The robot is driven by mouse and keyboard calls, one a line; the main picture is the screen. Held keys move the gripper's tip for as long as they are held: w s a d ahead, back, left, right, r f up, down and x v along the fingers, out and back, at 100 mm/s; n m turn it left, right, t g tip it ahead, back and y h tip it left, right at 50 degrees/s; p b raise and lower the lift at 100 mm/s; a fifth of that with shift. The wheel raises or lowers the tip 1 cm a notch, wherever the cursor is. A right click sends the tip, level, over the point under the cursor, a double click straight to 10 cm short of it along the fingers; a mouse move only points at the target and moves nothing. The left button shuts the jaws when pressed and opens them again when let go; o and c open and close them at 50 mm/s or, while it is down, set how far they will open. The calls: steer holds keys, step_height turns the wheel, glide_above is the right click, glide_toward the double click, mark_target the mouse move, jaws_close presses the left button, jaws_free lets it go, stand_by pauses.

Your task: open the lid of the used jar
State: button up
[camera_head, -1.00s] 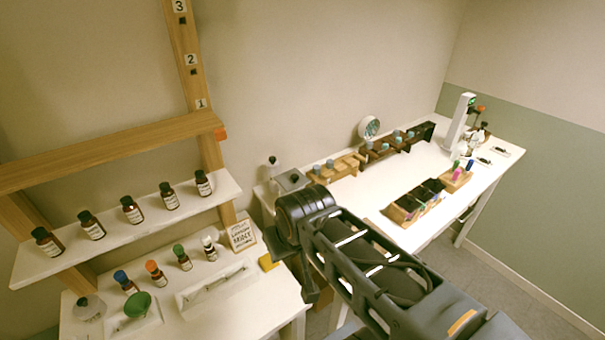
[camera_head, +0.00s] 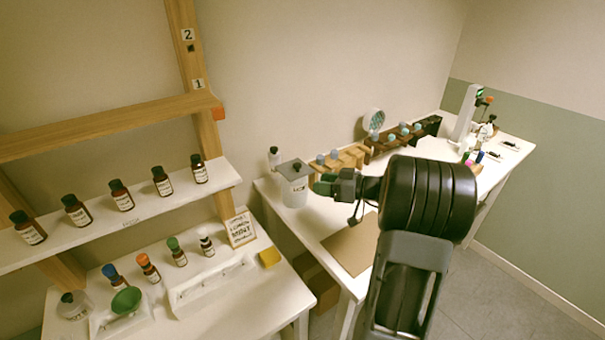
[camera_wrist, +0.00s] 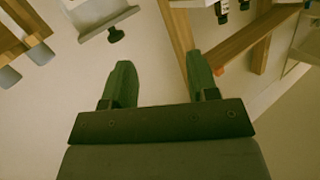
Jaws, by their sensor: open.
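The used jar (camera_head: 294,192) is a white canister with dark lettering on the white table. Its square grey lid (camera_head: 293,169) with a small dark knob is on top. In the wrist view the lid (camera_wrist: 105,19) and its black knob (camera_wrist: 116,34) show at the upper left, beyond the fingers. My gripper (camera_head: 324,183) is just right of the jar in the head view, at about the height of its upper part. Its green fingers are apart and empty in the wrist view (camera_wrist: 160,78). Whether a finger touches the jar cannot be told.
Wooden racks (camera_head: 345,158) with grey-capped bottles line the wall to the right. A brown mat (camera_head: 352,246) lies in front. A shelf (camera_head: 120,222) of brown bottles and a sign (camera_head: 240,229) are at left.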

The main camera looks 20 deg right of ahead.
mark_target(300, 166)
steer(key=w+d+f+t+h, duration=0.1)
steer(key=w+d+t, duration=0.15)
steer(key=d, duration=0.35)
steer(key=shift+t, duration=0.35)
steer(key=p+x, duration=0.1)
steer(key=x, duration=0.3)
steer(key=p+x, duration=0.2)
steer(key=x, duration=0.2)
steer(key=p+x, duration=0.1)
steer(key=x, duration=0.3)
steer(key=shift+a+f, duration=0.3)
steer(key=shift+a, duration=0.1)
steer(key=shift+c, duration=0.2)
jaws_close()
